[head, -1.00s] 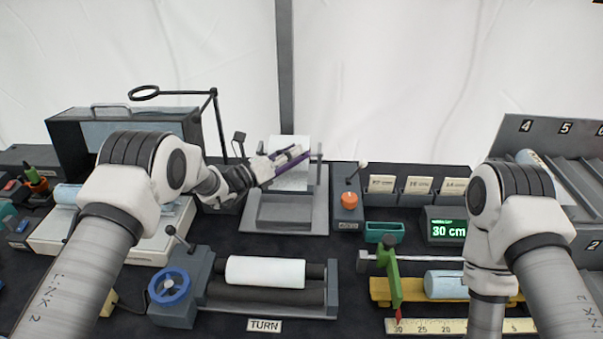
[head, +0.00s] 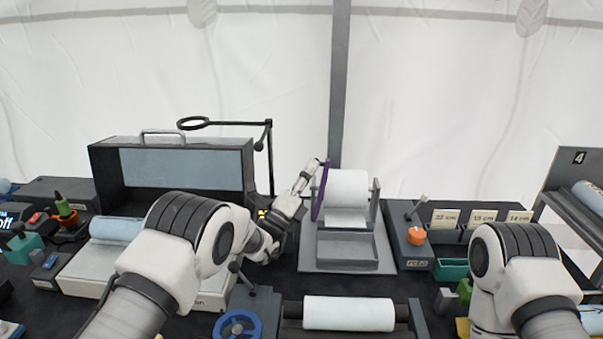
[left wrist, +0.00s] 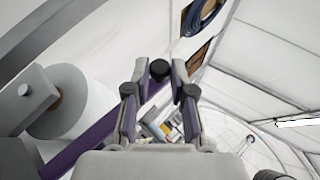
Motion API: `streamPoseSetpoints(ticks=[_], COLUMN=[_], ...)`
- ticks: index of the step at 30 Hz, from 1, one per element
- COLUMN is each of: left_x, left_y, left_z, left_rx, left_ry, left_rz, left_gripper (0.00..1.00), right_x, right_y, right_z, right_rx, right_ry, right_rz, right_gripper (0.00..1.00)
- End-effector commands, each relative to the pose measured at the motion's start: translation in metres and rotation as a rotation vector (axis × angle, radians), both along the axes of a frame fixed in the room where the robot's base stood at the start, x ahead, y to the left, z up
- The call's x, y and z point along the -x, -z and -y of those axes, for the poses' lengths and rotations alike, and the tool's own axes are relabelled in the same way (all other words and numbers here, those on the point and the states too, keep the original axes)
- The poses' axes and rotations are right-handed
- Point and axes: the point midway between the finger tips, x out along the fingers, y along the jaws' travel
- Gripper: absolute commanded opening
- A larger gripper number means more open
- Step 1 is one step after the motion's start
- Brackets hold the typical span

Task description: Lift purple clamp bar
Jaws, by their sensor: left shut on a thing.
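The purple clamp bar (head: 318,198) stands steeply tilted at the left side of the paper roll stand (head: 348,253). My left gripper (head: 310,172) reaches its upper end from the left and is shut on it. In the left wrist view the clamp bar (left wrist: 92,138) runs from lower left to the fingertips of my left gripper (left wrist: 160,78), where a dark round knob shows between the fingers. A white roll (head: 347,189) sits in the stand beside the bar, and it also shows in the left wrist view (left wrist: 80,100). My right gripper is not in view.
A roller press (head: 349,314) with a blue handwheel (head: 238,326) stands in front. A magnifier ring (head: 193,123) on a post and a grey case (head: 175,178) are left of the stand. A box with an orange knob (head: 416,237) is right.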

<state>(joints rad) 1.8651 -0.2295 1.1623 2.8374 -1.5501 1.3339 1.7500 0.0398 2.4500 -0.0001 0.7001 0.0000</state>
Motion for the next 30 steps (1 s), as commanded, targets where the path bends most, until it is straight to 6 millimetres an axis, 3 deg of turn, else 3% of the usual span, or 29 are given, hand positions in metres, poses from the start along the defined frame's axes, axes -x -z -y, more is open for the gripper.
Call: streamPoseSetpoints(ticks=[15,16,17,18,30], left_x=[0.0001,0.0000,0.0000,0.0000,0.0000], left_y=[0.0007,0.0007,0.0007,0.0006,0.0000], left_z=[0.0038,0.0038,0.0038,0.0038,0.0035], left_rx=[0.023,0.023,0.023,0.023,0.022], left_ry=[0.000,0.000,0.000,0.000,0.000], left_rz=[0.000,0.000,0.000,0.000,0.001], left_gripper=[0.00,0.34,0.44,0.48,0.48], right_x=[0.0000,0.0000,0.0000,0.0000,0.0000], right_y=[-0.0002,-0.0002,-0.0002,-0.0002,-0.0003], right_z=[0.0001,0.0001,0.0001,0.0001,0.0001], right_rx=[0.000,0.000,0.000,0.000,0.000], right_ry=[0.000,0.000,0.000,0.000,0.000], right_rz=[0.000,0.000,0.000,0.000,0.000], right_gripper=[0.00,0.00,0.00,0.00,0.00])
